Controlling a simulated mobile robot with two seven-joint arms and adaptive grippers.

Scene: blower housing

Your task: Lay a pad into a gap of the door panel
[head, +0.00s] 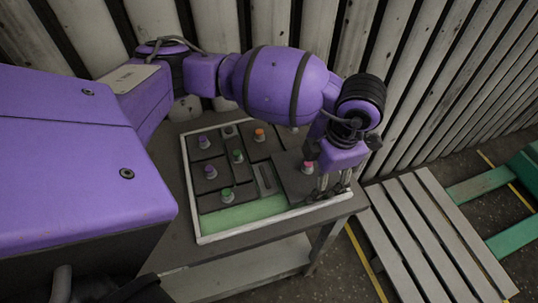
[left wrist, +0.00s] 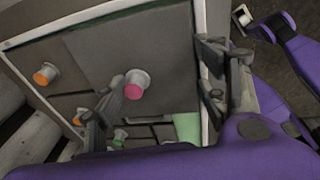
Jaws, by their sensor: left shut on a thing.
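The door panel is a white-rimmed tray (head: 247,229) with a green floor, holding several dark pads with coloured knobs. My left gripper (head: 334,186) is at its right end, pointing down, shut on the dark pad with the pink knob (head: 296,181). In the left wrist view this pad (left wrist: 168,48) and its pink knob show between the fingers of the left gripper (left wrist: 160,92). Exactly where the fingers touch it is unclear, as is whether it rests on the floor. A bare green gap (head: 246,214) runs along the near side.
The panel lies on a grey table (head: 180,235). Pads with orange (head: 259,134), purple and green (head: 227,196) knobs fill its left and middle. A narrow grey slotted piece (head: 266,178) lies beside the pink-knobbed pad. A slatted pallet (head: 428,238) stands right of the table.

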